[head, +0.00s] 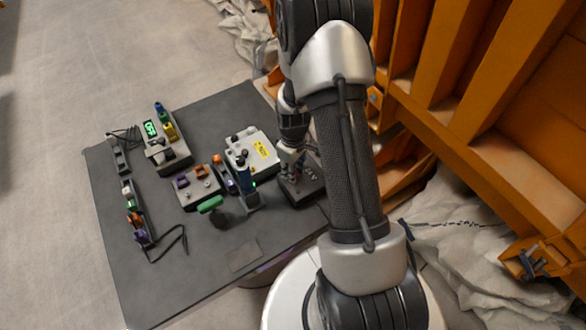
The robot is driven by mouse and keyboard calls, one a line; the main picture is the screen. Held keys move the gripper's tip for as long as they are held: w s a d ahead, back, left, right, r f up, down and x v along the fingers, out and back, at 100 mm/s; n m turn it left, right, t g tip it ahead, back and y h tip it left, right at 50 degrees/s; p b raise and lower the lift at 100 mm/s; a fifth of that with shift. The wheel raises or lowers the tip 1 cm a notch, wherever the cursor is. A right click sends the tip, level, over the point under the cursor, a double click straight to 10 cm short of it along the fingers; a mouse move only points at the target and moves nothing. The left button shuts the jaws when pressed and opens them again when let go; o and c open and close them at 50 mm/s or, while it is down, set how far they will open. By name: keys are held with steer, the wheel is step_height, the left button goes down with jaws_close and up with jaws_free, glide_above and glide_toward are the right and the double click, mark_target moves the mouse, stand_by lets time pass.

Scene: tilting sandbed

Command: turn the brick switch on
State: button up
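My gripper (291,168) points down over a dark box (310,192) near the right edge of the table. Its fingers are small and partly covered by my arm, so I cannot tell whether they are open or shut, or touching the box. Small parts on this box show beside the fingers, too small to make out. No switch can be surely picked out as the brick one. A strip (133,214) at the left holds white, green, orange and purple parts.
Orange beams (470,110) rise at right.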

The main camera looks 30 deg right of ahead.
steer(key=c, duration=0.3)
steer(key=shift+c, duration=0.2)
steer(key=shift+m, duration=0.3)
steer(key=m, duration=0.5)
steer(key=shift+m, duration=0.3)
steer(key=m, duration=0.5)
steer(key=shift+m, duration=0.3)
steer(key=o, duration=1.1)
